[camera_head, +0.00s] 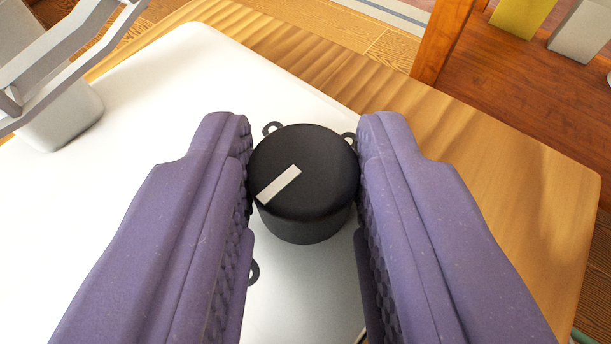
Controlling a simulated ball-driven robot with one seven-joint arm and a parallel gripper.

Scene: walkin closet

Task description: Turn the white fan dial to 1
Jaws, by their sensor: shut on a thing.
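The fan dial (312,218) is a round black knob with a white bar mark on its top. It sits on the fan's white base (200,80). The bar runs from the middle of the knob toward its lower left edge. My gripper (305,165) has two purple fingers, one on each side of the knob, shut on it with their textured inner pads. Dark ring-shaped marks show on the base around the knob, two behind it and one at the lower left. The fingers may hide other marks, and I cannot read any numbers.
The white base rests on a light wooden surface (520,190) with free room to the right. A grey-white upright part (62,115) with bars rises at the upper left. A reddish wooden shelf (510,75) holds yellow and grey boxes at the upper right.

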